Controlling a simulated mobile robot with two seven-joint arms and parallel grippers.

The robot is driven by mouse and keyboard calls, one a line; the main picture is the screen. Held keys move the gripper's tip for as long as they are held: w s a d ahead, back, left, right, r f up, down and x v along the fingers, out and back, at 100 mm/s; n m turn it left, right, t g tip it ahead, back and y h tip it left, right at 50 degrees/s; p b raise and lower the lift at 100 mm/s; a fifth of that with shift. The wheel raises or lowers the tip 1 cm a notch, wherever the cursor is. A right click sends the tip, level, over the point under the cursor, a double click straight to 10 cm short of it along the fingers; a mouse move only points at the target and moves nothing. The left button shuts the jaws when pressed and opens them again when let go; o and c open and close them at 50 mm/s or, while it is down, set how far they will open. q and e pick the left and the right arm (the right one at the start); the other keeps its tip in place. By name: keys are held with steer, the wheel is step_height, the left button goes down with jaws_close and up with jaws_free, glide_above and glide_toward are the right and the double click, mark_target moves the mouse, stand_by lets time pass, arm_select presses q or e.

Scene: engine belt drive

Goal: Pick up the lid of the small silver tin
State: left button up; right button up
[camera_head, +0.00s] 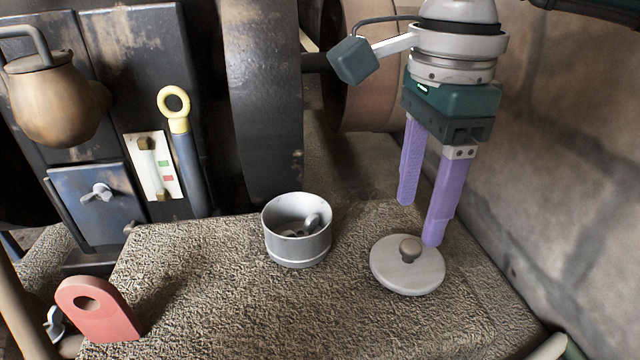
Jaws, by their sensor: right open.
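The small silver tin (297,245) stands open and upright on the rough stone ledge, with some small metal pieces inside. Its round lid (393,275) with a brown-grey knob (410,248) lies flat on the ledge to the right of the tin. My right gripper (420,222) comes down from the top with two purple fingers apart and nothing between them. Its fingers are above and behind the lid. The nearer finger's tip overlaps the lid's back right rim in the picture; I cannot tell if it touches. My left gripper does not show.
A red block with a hole (108,318) stands at the ledge's front left. A dark machine with a gauge (153,166), a yellow-ringed handle (176,112) and a large wheel (262,100) rises behind. A stone wall (575,160) closes the right side. The ledge's front middle is clear.

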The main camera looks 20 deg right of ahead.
mark_target(412, 245)
step_height(412, 245, down, 5)
steer(key=b, duration=0.3)
steer(key=shift+s, duration=0.1)
steer(key=shift+r, duration=0.1)
steer(key=shift+c, duration=0.3)
steer(key=shift+c, duration=0.7)
jaws_close()
